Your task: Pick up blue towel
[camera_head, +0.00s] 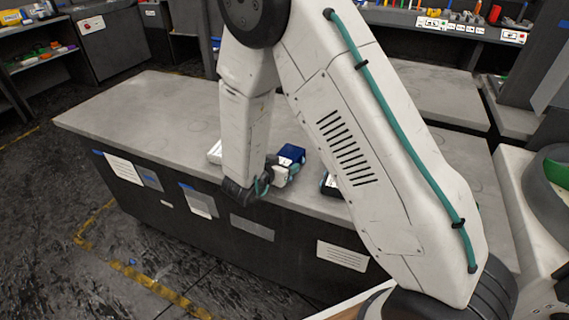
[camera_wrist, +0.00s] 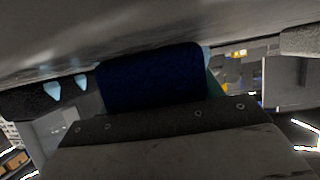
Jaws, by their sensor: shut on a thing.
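The blue towel (camera_head: 291,153) is a small dark blue folded block at the bench's front edge in the head view. In the wrist view the towel (camera_wrist: 150,77) fills the middle, between the jaws. My gripper (camera_head: 284,169) reaches in from the left at the bench edge and is shut on the towel. I cannot tell whether the towel still touches the bench top. Part of it is hidden behind the gripper.
The grey bench (camera_head: 130,110) has a wide clear top to the left. A white item (camera_head: 214,152) lies just left of my wrist, partly hidden. A dark object (camera_head: 329,185) lies right of the gripper, partly behind my arm. Shelves (camera_head: 40,50) stand at the back left.

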